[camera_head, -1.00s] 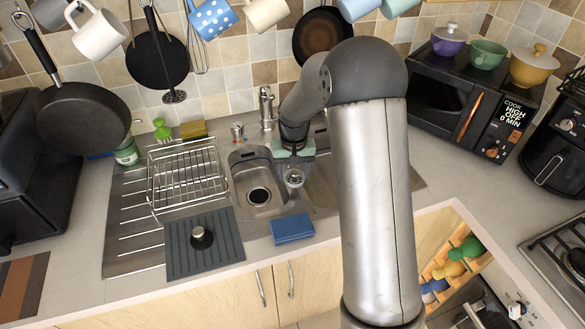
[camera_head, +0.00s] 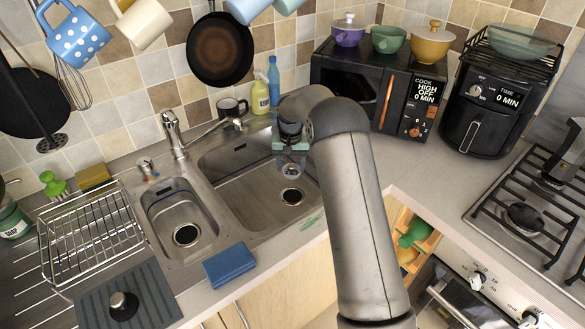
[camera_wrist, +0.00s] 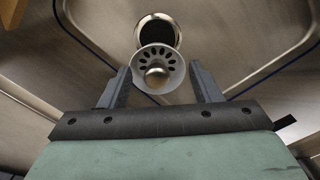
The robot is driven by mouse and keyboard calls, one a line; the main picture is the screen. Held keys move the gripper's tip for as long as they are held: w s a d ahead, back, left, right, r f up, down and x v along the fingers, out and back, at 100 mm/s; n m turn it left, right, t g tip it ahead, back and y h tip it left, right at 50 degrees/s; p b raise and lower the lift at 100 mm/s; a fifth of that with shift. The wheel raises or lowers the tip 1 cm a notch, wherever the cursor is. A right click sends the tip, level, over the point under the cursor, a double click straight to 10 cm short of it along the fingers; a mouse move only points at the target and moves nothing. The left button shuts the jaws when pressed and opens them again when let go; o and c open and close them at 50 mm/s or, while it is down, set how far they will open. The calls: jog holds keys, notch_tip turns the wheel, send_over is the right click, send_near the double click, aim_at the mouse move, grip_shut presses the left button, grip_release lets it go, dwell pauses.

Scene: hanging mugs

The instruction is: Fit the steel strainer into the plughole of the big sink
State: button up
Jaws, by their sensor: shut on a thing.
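The steel strainer (camera_head: 290,171) is a small round perforated cup with a central knob. My gripper (camera_head: 290,163) is shut on it and holds it in the air over the big sink (camera_head: 238,188). In the wrist view the strainer (camera_wrist: 158,70) sits between the two fingers, its slotted face and knob towards the camera. The big sink's plughole (camera_head: 292,197) is a dark hole with a steel ring, just below the strainer in the head view. In the wrist view the plughole (camera_wrist: 157,33) lies beyond the strainer, partly covered by it. The strainer is apart from the plughole.
The small sink (camera_head: 160,208) with its own open plughole is to the left. A tap (camera_head: 172,130) stands behind the sinks. A blue sponge (camera_head: 229,264) lies on the front edge. A wire rack (camera_head: 92,235) and grey mat (camera_head: 90,305) are at left. A microwave (camera_head: 345,75) stands behind right.

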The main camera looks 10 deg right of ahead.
dwell(0.5)
jog(key=shift+f+b, duration=3.45)
jog(key=shift+f, duration=1.55)
jog(key=shift+b, duration=0.45)
jog(key=shift+c, duration=0.2)
jog(key=shift+f+b, duration=0.65)
jog(key=shift+f, duration=0.35)
jog(key=o, duration=1.1)
jog(key=shift+c, duration=0.2)
